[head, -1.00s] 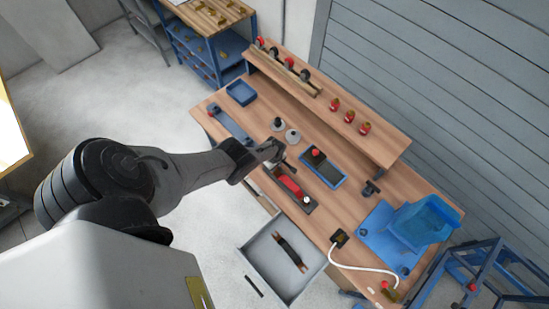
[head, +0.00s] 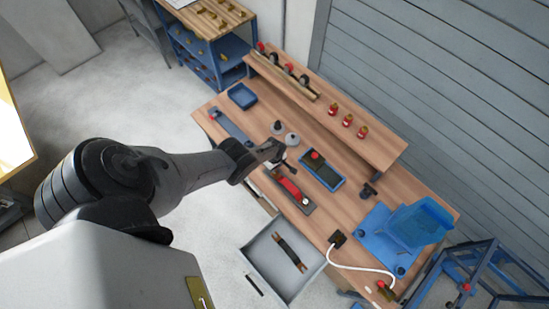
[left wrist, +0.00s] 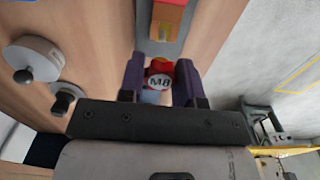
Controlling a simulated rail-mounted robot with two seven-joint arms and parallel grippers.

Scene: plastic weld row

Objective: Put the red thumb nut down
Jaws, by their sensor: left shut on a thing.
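My left gripper (head: 277,156) reaches over the workbench from the left, just behind the long red block on its dark base. In the left wrist view its two dark fingers (left wrist: 158,82) are shut on the red thumb nut (left wrist: 159,68), which has a white face marked M8. In the head view the held nut cannot be made out. I cannot tell whether the nut touches anything below it. The red block (head: 289,186) lies beyond the fingers in the left wrist view (left wrist: 171,20). My right gripper is not in view.
Two grey discs with dark knobs (head: 292,140) stand close to the gripper. A blue-framed tray (head: 334,184) with a red-topped piece lies to the right. An open grey drawer (head: 261,253) juts from the bench front. Red bottles (head: 347,121) stand on the raised shelf.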

